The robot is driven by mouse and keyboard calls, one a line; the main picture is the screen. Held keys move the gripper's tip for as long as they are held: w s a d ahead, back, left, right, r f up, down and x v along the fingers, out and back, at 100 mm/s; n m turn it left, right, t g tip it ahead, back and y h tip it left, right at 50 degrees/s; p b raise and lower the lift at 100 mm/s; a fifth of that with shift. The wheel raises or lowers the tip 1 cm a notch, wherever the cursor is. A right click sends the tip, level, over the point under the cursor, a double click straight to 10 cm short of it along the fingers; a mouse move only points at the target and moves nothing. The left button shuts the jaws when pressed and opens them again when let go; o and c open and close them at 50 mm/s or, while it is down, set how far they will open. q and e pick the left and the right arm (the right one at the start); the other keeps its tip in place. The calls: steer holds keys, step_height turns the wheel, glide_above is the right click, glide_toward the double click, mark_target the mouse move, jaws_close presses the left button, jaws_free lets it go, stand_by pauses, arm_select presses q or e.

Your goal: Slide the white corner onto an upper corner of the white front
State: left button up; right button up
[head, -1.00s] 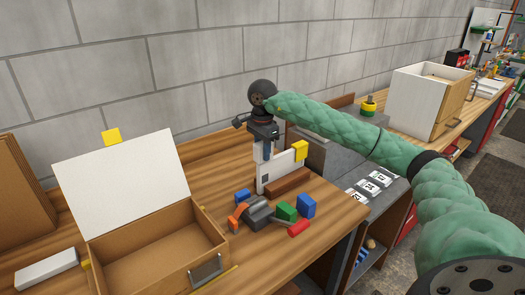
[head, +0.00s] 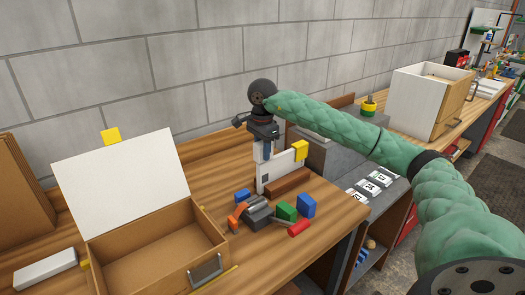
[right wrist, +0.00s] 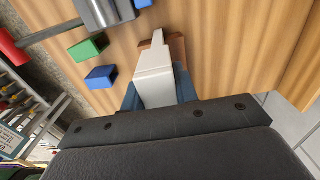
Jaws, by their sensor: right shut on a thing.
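The white front (head: 285,163) stands upright in a brown wooden base (head: 288,182) on the workbench. A yellow corner (head: 300,151) sits on its right upper corner. My right gripper (head: 264,149) points down at the front's left upper end. In the right wrist view its blue fingers are shut on the white corner (right wrist: 154,88), which lies in line with the thin top edge of the front (right wrist: 158,48). The corner appears at or against the front; I cannot tell how far it is seated. My left gripper is not in view.
A grey and orange tool (head: 256,213), green block (head: 286,211), blue block (head: 306,205) and red-ended handle (head: 299,228) lie in front of the base. An open wooden box (head: 150,262) with a raised white lid stands left. A block wall is behind.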

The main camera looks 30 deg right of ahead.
mark_target(262, 166)
stand_by(0.4)
steer(key=shift+b, duration=0.5)
stand_by(0.4)
steer(key=shift+f+b, duration=2.35)
steer(key=shift+f, duration=0.95)
stand_by(0.3)
steer(key=o, duration=1.1)
steer(key=shift+r+b, duration=0.8)
steer(key=shift+r, duration=3.15)
